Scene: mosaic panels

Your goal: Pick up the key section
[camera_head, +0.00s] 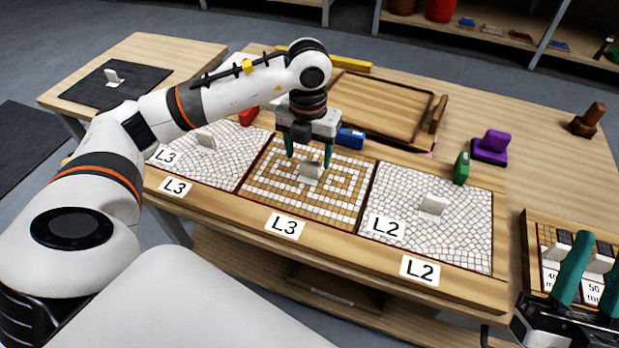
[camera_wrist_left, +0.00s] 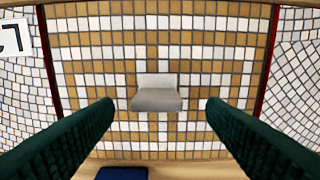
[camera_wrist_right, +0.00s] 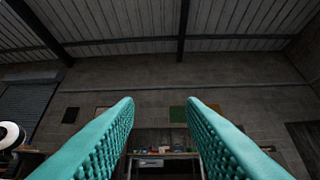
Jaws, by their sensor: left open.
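The key section (camera_head: 284,207) is the middle mosaic panel on the table, with a tan and white key pattern and a small grey-white handle (camera_head: 311,172) at its centre. It also fills the middle of the left wrist view (camera_wrist_left: 88,62), where its handle (camera_wrist_left: 157,95) stands between the fingers. My left gripper (camera_head: 308,160) is open and points down above the panel, one finger to each side of the handle, with gaps on both sides. My right gripper (camera_wrist_right: 160,100) is open and empty, its fingers at the lower right edge of the head view.
White mosaic panels with handles lie close on the left (camera_head: 228,160) and right (camera_head: 465,225). Behind stand a wooden tray (camera_head: 385,105), a blue block (camera_head: 350,138), a green block (camera_head: 461,167) and a purple tool (camera_head: 491,148). A dark mat (camera_head: 90,93) lies on the left table.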

